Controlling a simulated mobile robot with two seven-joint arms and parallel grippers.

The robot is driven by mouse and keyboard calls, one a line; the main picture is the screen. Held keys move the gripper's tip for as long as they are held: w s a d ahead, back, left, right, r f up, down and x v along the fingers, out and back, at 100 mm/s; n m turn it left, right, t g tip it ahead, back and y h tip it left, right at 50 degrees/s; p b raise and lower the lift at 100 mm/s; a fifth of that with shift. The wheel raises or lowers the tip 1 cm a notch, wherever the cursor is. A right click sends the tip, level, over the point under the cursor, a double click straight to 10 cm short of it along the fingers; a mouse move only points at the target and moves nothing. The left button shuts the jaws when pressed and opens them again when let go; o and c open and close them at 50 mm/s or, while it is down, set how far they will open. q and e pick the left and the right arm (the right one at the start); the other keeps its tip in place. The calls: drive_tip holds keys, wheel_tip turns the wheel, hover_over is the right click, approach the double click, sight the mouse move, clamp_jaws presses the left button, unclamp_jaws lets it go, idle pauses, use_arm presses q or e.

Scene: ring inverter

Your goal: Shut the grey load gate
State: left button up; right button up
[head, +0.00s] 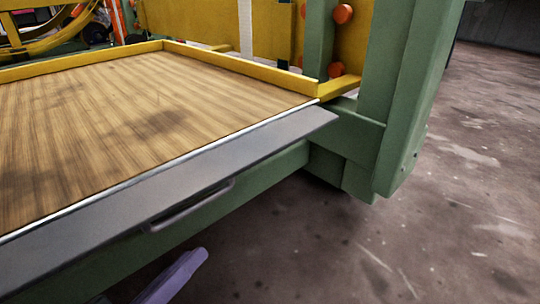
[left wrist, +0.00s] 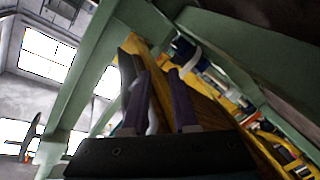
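The grey load gate (head: 110,208) is a long flat panel along the near edge of the wooden deck (head: 130,105). It lies folded down, about level with the deck, and does not stand up as a wall. A grey bar handle (head: 192,205) sits on its outer edge. In the head view, part of my left gripper (head: 180,275) shows as purple fingers below and nearer than the handle, apart from it. In the left wrist view, my left gripper (left wrist: 162,76) has its two purple fingers spread, with nothing clearly held between them. My right gripper is not in view.
A yellow rim (head: 230,68) borders the far sides of the deck. A thick green post (head: 400,100) stands at the gate's right end, with orange knobs (head: 342,14) on the yellow panel behind. The concrete floor (head: 400,245) at the right is clear.

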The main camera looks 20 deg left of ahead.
sight(190, 204)
use_arm(q)
drive_tip(key=s+a+r+n+t, duration=0.2)
drive_tip(key=s+r+n+t, duration=0.1)
drive_tip(key=s+t, duration=0.1)
drive_tip(key=shift+m, duration=0.3)
drive_tip(key=b+x, duration=0.2)
drive_tip(key=x, duration=0.7)
drive_tip(key=shift+w, duration=0.3)
clamp_jaws()
